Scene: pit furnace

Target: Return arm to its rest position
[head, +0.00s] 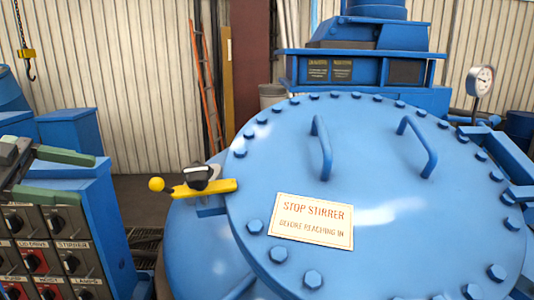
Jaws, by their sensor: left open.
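My left gripper (91,180) is at the left edge of the head view. Its two green fingers point right and are spread apart, with nothing between them. It shows in front of the control panel (55,222), whose labelled switches include one marked stirrer. The rest of my left arm is mostly out of view. My right gripper is not in view. The large blue round lid (400,170) is closed, and the left gripper is apart from it.
A yellow lever (205,188) with a ball end sticks out from the lid's left side. The lid carries a stop stirrer sign (312,220) and two handles. A gauge (480,82) stands at right. An orange ladder (207,85) leans behind. A hook (29,62) hangs upper left.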

